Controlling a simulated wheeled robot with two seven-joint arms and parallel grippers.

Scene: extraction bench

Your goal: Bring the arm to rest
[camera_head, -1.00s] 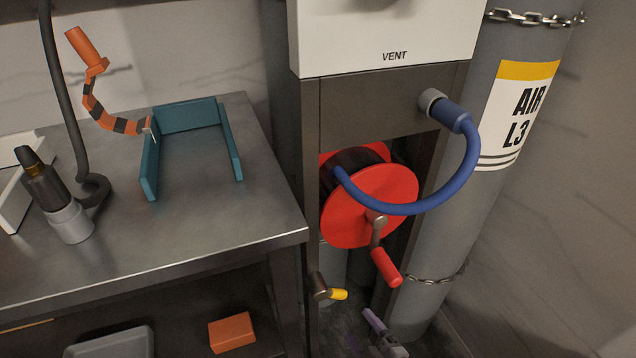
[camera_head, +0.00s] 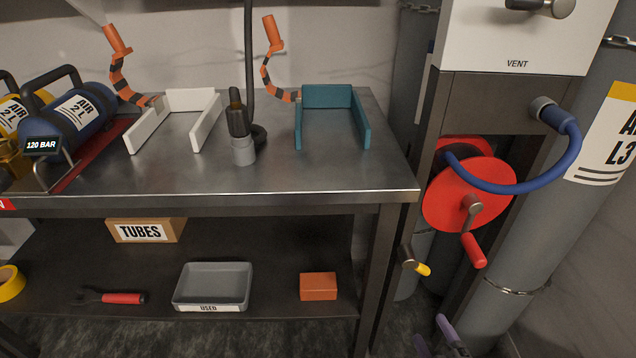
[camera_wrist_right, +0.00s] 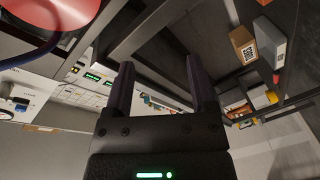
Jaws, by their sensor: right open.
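My right gripper (camera_head: 434,335) shows at the bottom edge of the head view, low in front of the post with the red hose reel. Its purple fingers are apart. In the right wrist view the gripper (camera_wrist_right: 163,85) is open, with nothing between its two dark fingers. Most of my right arm is out of the picture. My left gripper is in neither view.
The steel bench (camera_head: 270,178) stands to the left of the gripper. Floor shows below.

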